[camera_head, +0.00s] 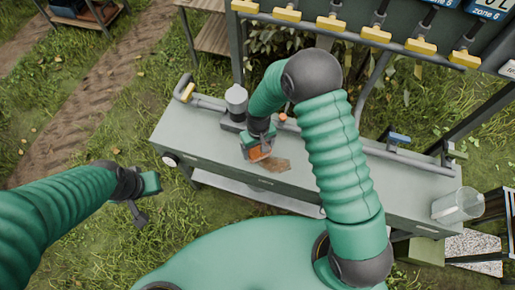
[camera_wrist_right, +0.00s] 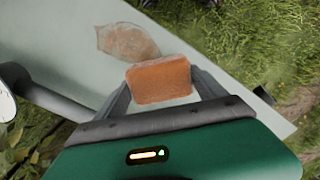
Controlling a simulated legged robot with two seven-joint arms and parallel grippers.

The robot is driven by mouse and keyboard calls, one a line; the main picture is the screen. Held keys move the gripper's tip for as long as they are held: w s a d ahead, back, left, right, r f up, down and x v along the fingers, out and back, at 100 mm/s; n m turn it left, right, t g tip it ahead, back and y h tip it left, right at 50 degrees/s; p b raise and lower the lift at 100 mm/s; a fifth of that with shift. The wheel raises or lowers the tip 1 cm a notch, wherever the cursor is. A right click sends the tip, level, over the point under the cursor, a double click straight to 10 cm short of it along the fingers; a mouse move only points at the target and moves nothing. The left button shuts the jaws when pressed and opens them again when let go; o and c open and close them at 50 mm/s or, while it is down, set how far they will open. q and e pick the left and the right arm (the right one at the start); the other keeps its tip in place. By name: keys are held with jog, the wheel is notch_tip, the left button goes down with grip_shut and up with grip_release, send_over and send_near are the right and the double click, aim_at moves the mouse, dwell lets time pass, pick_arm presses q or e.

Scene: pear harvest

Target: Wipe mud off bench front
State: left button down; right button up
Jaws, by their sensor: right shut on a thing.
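The bench (camera_head: 340,183) is a long grey-green top running across the head view. A brown mud patch (camera_head: 277,164) lies on it near the front edge, left of the middle; it also shows in the right wrist view (camera_wrist_right: 127,41). My right gripper (camera_head: 257,150) is shut on an orange-brown sponge (camera_wrist_right: 158,82), held between its two fingers. The sponge is beside the mud, at the patch's left end in the head view; whether it touches the bench is unclear. My left gripper (camera_head: 143,196) hangs over the grass, left of the bench, with its jaw opening unclear.
A grey cylinder (camera_head: 236,103) stands near the sponge. A clear container (camera_head: 458,206) sits at the right end. A rack with yellow parts (camera_head: 330,24) stands behind.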

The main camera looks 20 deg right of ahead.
aim_at(258, 148)
jog(key=shift+r+p, duration=0.3)
jog(key=shift+r, duration=0.35)
jog(key=shift+w+r+p, duration=0.15)
jog(key=shift+r+p, duration=0.45)
jog(key=shift+r, duration=0.1)
jog(key=shift+a+r+p, duration=0.2)
jog(key=shift+r+p, duration=0.1)
jog(key=shift+r, duration=0.15)
jog(key=shift+d, duration=0.15)
jog(key=shift+r, duration=0.1)
